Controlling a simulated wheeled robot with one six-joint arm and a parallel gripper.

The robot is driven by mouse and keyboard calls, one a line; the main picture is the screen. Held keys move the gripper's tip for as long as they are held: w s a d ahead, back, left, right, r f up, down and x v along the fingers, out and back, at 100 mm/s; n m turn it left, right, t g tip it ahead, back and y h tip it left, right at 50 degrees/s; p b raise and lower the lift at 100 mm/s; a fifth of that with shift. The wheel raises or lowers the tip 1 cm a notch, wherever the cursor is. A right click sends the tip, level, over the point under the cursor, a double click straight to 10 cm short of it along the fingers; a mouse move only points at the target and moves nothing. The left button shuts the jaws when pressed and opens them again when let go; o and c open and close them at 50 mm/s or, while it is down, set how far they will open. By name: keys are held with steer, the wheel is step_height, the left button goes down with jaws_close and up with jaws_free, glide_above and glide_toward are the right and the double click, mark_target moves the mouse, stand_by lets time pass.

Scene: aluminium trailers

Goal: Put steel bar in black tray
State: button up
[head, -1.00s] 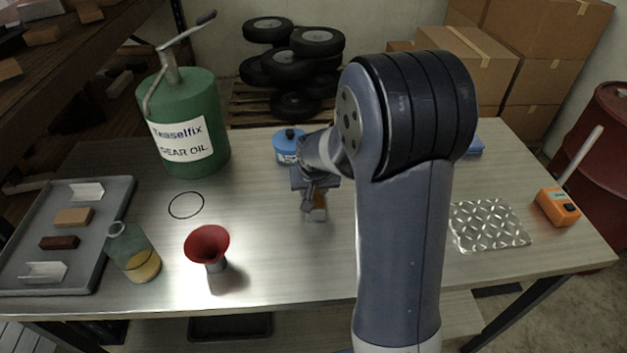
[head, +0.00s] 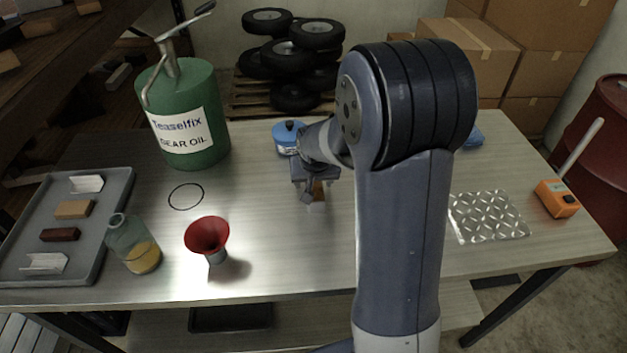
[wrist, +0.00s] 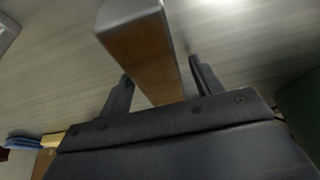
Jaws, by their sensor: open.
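The steel bar (wrist: 145,50) shows in the wrist view as a smooth block with a grey end and a brownish side. It lies between the two fingers of my gripper (wrist: 163,84), which are apart, with a gap visible on the right. In the head view my gripper (head: 314,184) is low over the middle of the table, and the bar (head: 319,189) is mostly hidden by it. A black tray (head: 231,318) sits on the shelf under the table, partly covered by the table edge.
A grey tray (head: 92,270) at the left holds metal profiles and two blocks. A glass bottle (head: 132,245), a red funnel (head: 207,235) and a black ring (head: 186,197) stand or lie nearby. A green oil can (head: 184,125) and blue container (head: 287,138) are behind. A tread plate (head: 488,216) lies right.

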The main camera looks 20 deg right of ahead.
steer(key=v, duration=1.1)
steer(key=shift+r, duration=0.25)
steer(key=shift+o, duration=0.4)
steer(key=shift+s+r, duration=0.15)
steer(key=shift+r, duration=0.05)
steer(key=w+f+g, duration=0.1)
steer(key=f, duration=0.1)
steer(key=w+f+g, duration=0.1)
steer(key=w+g, duration=0.1)
steer(key=w+f+g, duration=0.1)
steer(key=f, duration=0.1)
steer(key=shift+w+f+y+p, duration=0.25)
steer(key=shift+f+y+p, duration=0.05)
steer(key=shift+y+p, duration=0.1)
steer(key=shift+d+f+p, duration=0.2)
steer(key=shift+f+p, duration=0.05)
steer(key=shift+f, duration=1.1)
steer(key=shift+d+f+p, duration=0.2)
steer(key=shift+f, duration=1.15)
steer(key=shift+c, duration=0.4)
jaws_close()
